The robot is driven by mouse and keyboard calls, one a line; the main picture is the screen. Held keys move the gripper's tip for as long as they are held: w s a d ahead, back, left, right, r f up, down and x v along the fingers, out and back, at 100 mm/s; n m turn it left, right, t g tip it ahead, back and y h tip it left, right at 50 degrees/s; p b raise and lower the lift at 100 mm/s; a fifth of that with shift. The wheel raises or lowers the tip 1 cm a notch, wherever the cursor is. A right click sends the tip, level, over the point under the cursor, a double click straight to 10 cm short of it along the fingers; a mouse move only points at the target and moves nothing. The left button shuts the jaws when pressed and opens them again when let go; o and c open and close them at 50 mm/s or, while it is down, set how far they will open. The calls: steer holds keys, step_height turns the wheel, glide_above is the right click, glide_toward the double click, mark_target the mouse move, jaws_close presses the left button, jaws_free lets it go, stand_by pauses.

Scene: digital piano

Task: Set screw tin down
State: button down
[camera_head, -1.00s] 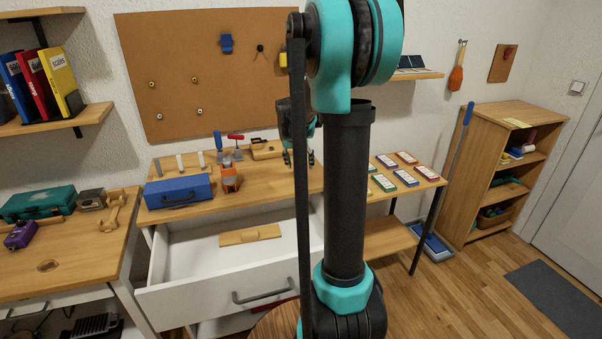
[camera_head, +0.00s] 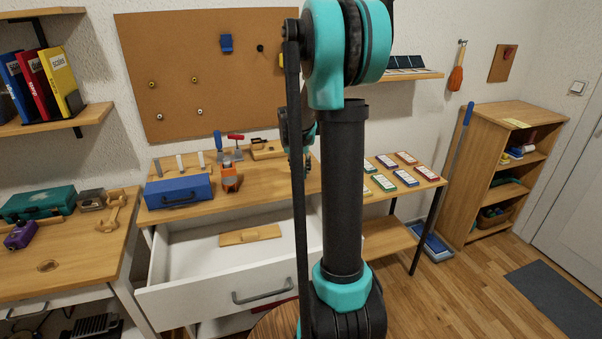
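I cannot make out a screw tin for certain in the head view. My gripper (camera_head: 307,152) is above the right part of the middle wooden worktop (camera_head: 262,196), just past the open drawer. My own arm covers much of it, and only small dark finger parts show. I cannot see whether it is open or shut, or whether anything is between its fingers.
A blue toolbox (camera_head: 179,191) and an orange tool (camera_head: 229,178) stand on the worktop. The white drawer (camera_head: 190,263) below is open, with a wooden piece (camera_head: 250,235) inside. Several coloured boxes (camera_head: 405,178) lie on the right table. Bare worktop shows right of the orange tool.

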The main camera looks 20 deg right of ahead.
mark_target(300, 166)
steer(key=shift+r, duration=0.1)
step_height(300, 166, up, 20)
stand_by(0.7)
